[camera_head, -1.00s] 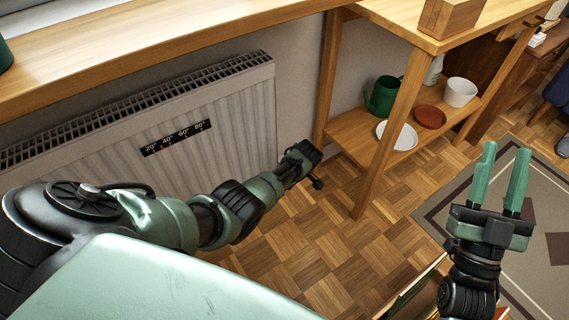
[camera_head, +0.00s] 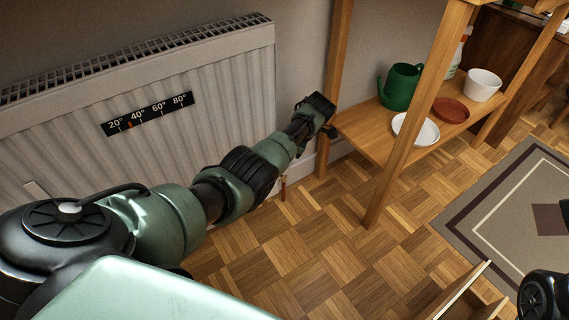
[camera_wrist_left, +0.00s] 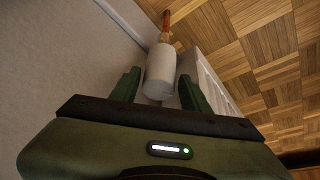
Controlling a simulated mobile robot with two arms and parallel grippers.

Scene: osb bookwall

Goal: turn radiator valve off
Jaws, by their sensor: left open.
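The radiator valve (camera_wrist_left: 160,62) is a white cylinder on a copper pipe (camera_wrist_left: 165,22) in the left wrist view. My left gripper (camera_wrist_left: 159,78) is open, its two green fingers on either side of the near end of the valve. Small gaps seem to show beside the valve; contact cannot be told. In the head view my left arm reaches past the radiator's right end, and its fingers and the white valve head are hidden. A bit of copper pipe (camera_head: 283,187) shows below the arm. Only the wrist of my right arm shows at the right edge; its fingers are out of view.
The ribbed radiator (camera_head: 235,85) with a black temperature strip (camera_head: 148,114) is on the wall at left. A wooden shelf (camera_head: 365,125) stands right of my left arm, holding a green watering can (camera_head: 400,88) and dishes. Parquet floor (camera_head: 330,225) is clear below.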

